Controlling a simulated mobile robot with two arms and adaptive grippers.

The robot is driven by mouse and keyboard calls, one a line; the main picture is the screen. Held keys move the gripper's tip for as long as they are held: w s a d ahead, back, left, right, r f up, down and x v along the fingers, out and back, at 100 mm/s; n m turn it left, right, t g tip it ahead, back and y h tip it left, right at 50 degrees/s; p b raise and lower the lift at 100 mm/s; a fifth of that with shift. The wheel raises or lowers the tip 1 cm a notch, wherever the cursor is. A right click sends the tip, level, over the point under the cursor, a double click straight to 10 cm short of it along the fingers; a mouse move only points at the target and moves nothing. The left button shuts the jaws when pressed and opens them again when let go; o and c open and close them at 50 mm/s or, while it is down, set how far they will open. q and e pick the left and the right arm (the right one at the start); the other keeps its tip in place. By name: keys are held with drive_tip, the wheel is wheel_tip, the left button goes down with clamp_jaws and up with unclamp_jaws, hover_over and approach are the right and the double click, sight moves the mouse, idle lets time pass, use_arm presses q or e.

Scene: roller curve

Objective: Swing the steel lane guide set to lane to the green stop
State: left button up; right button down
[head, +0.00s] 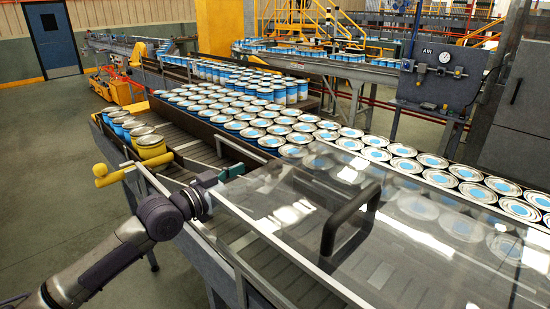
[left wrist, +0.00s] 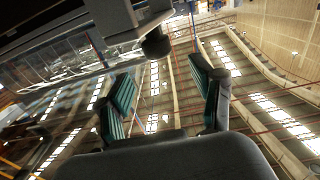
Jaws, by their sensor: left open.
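My left arm reaches in from the lower left in the head view. Its left gripper (head: 222,176) is over the near roller lane, beside the clear cover's left edge. In the left wrist view the two teal-padded fingers (left wrist: 164,102) stand apart with nothing between them. A yellow handle (head: 108,176) sticks out at the near side of the conveyor, left of the gripper and apart from it. A narrow bar (head: 195,164) runs from near the yellow can toward the gripper; I cannot tell if it is the steel lane guide. I cannot make out a green stop. My right gripper is not in view.
Blue-and-white cans (head: 250,115) crowd the far lane. A clear cover (head: 300,200) with a black handle (head: 350,218) spans the right. An air panel (head: 440,72) stands behind. Floor at left is clear.

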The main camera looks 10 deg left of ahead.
use_arm(q)
drive_tip(key=p+x, duration=0.1)
drive_tip(key=x, duration=0.6)
drive_tip(key=shift+w+d+p, duration=0.1)
drive_tip(key=shift+d+p, duration=0.1)
drive_tip(key=shift+p, duration=0.2)
drive_tip(key=shift+x, duration=0.75)
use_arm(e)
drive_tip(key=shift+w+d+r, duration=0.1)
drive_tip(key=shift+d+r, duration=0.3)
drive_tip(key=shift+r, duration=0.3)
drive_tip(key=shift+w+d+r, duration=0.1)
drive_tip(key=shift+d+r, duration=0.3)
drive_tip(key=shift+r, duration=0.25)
use_arm(q)
drive_tip(key=shift+f, duration=0.1)
drive_tip(key=c, duration=0.8)
clamp_jaws()
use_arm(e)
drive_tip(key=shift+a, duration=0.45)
